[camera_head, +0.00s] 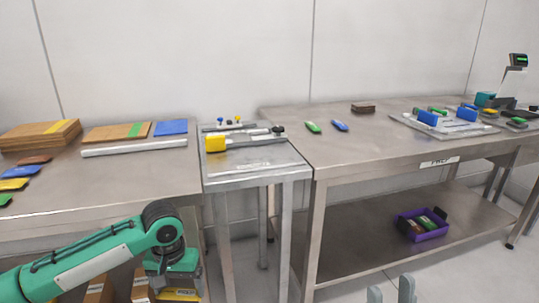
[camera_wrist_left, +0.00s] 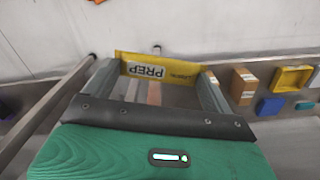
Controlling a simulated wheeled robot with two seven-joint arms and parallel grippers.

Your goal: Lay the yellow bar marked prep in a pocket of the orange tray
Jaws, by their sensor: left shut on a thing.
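My left gripper (camera_head: 176,290) is low at the bottom left of the head view, in front of the left table. It is shut on the yellow bar marked PREP (camera_wrist_left: 180,72), which spans between its two fingers in the left wrist view. The bar also shows partly at the bottom edge of the head view (camera_head: 180,295). Two grey fingertips of my right gripper (camera_head: 391,291) show at the bottom edge of the head view, apart with nothing between them. I cannot make out an orange tray in either view.
Tan boxes (camera_head: 100,291) stand low beside my left gripper. The left wrist view shows a yellow bin (camera_wrist_left: 293,78) and blue bins (camera_wrist_left: 270,107) at right. A small steel stand (camera_head: 255,176) sits between the left table (camera_head: 110,182) and the PREP table (camera_head: 375,152). A purple bin (camera_head: 428,236) rests on the lower shelf.

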